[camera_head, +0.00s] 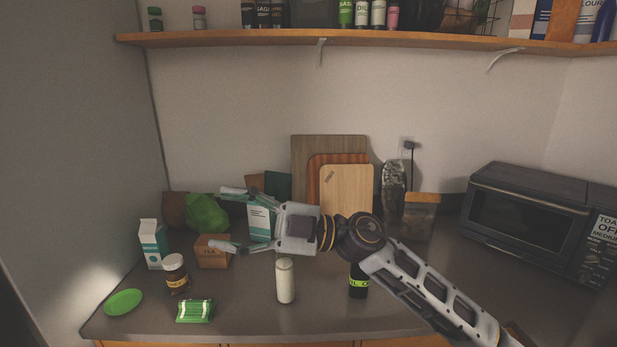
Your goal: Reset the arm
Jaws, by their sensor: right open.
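My right arm comes in from the lower right and reaches left over the counter. Its gripper (232,219) is open, with its two fingers spread apart and pointing left. A teal and white carton (262,222) shows behind the fingers, and a brown box (213,252) sits just beyond the lower fingertip. I see nothing held between the fingers. Whether the fingertips touch anything is hard to tell. My left gripper is not in view.
Cutting boards (346,190) lean behind. A toaster oven (528,217) stands right; a shelf (400,39) runs above.

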